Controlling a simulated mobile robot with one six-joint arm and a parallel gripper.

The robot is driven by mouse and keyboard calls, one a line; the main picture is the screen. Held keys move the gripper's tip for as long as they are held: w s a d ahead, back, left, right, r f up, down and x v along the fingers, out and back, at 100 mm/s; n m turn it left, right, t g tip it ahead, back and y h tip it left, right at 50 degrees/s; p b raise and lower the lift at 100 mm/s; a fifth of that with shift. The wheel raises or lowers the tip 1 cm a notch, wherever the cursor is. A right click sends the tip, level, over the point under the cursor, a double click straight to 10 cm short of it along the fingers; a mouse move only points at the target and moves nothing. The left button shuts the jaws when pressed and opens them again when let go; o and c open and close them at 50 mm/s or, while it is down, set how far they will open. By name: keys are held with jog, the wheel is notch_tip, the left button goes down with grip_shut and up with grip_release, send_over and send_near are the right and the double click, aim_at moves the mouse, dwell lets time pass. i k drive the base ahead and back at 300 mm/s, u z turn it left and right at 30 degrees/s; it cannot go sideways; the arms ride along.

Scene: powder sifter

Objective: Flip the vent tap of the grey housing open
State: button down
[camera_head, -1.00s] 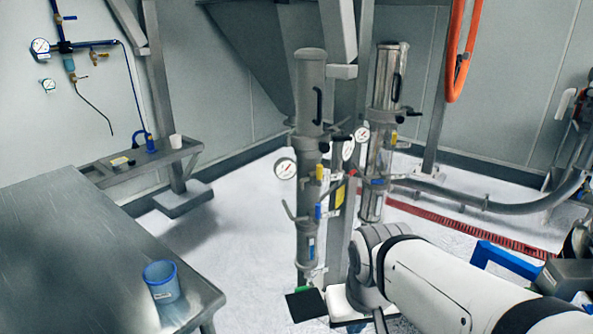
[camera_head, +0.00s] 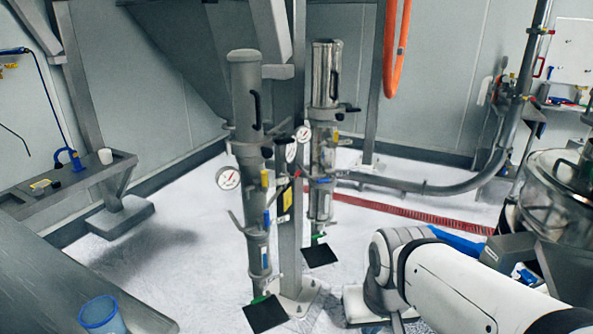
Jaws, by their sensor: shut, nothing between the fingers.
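The grey housing (camera_head: 244,95) is the matte upright cylinder left of centre, with a black handle on its side. A round pressure gauge (camera_head: 228,178) sticks out on its left. Below the cylinder body, a small yellow lever (camera_head: 264,179) and a blue lever (camera_head: 267,220) show on its right side. I cannot tell which of these small fittings is the vent tap, or how it is set. My white arm reaches in from the lower right, well apart from the housing. My gripper's fingers do not show.
A shiny steel housing (camera_head: 325,75) stands just right of the grey one, beside a grey post. Black pads (camera_head: 265,314) lie on the floor in front. A blue cup (camera_head: 101,317) stands on a table at lower left. Floor left of the housings is clear.

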aim_at(264, 173)
jog(key=z, duration=1.1)
jog(key=k, duration=1.75)
jog(key=u, duration=0.85)
jog(key=i, duration=1.65)
jog(key=u, duration=0.05)
